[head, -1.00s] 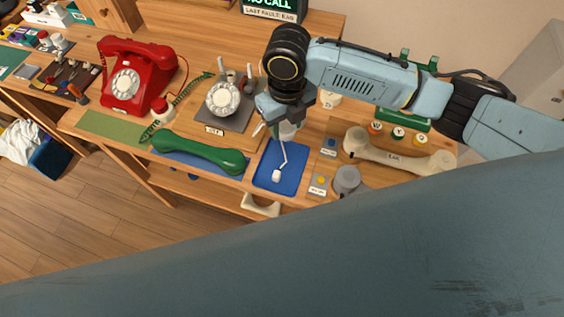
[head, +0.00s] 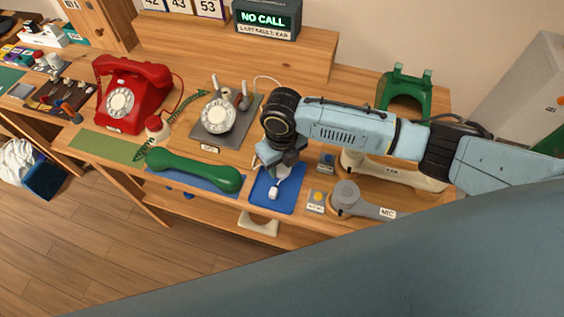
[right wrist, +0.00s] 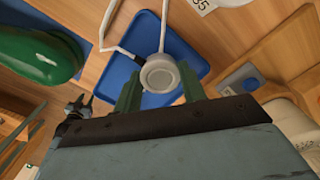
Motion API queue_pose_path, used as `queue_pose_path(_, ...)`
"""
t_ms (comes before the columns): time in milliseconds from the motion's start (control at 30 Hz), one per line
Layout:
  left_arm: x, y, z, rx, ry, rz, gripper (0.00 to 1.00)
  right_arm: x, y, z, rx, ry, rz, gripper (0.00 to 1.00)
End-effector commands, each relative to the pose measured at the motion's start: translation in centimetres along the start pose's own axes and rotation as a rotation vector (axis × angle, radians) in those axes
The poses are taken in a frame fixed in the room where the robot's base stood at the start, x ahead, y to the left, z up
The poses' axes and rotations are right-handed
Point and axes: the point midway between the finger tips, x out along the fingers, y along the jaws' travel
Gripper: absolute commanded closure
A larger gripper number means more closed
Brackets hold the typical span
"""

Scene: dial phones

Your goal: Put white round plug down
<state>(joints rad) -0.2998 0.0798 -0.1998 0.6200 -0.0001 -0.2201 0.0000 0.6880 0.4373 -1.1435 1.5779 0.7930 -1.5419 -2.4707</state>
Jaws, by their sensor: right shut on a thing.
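The white round plug (right wrist: 160,73) sits between the two green fingertips of my right gripper (right wrist: 158,90) in the right wrist view, with white cord running from it. The gripper is shut on it. A blue mat (right wrist: 190,45) lies behind and below the plug. In the head view my right gripper (head: 272,164) is low over the back part of the blue mat (head: 288,203), and the held plug is mostly hidden there. A small white piece (head: 273,192) at the cord's end shows over the mat's front part. I cannot tell whether the held plug touches the mat. My left gripper is out of view.
A green handset (head: 195,171) lies left of the mat. A grey dial unit (head: 215,118) stands behind it, and a red phone (head: 128,100) farther left. A grey MIC piece (head: 345,197) and a cream EAR handset (head: 405,172) lie to the right.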

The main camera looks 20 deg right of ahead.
Motion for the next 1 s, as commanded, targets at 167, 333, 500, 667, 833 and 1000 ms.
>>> queue_pose_path(167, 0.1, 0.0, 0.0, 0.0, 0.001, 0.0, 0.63, 0.3, 0.0, 0.0, 0.0, 0.0, 0.0, 0.54)
queue_pose_path(333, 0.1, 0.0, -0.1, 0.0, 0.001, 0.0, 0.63, 0.3, 0.0, 0.0, 0.0, 0.0, 0.0, 0.37)
queue_pose_path(500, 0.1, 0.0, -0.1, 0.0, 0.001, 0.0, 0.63, 0.3, 0.0, 0.0, 0.0, 0.0, 0.0, 0.37)
queue_pose_path(667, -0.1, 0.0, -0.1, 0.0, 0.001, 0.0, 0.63, -0.4, 0.0, 0.1, 0.0, -0.001, 0.001, 0.37)
queue_pose_path(833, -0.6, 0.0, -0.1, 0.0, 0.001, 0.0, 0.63, -3.3, 0.0, 0.1, -0.001, -0.005, 0.001, 0.37)
queue_pose_path(1000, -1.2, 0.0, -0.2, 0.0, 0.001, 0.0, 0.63, -7.1, 0.0, 0.1, -0.001, -0.005, 0.0, 0.37)
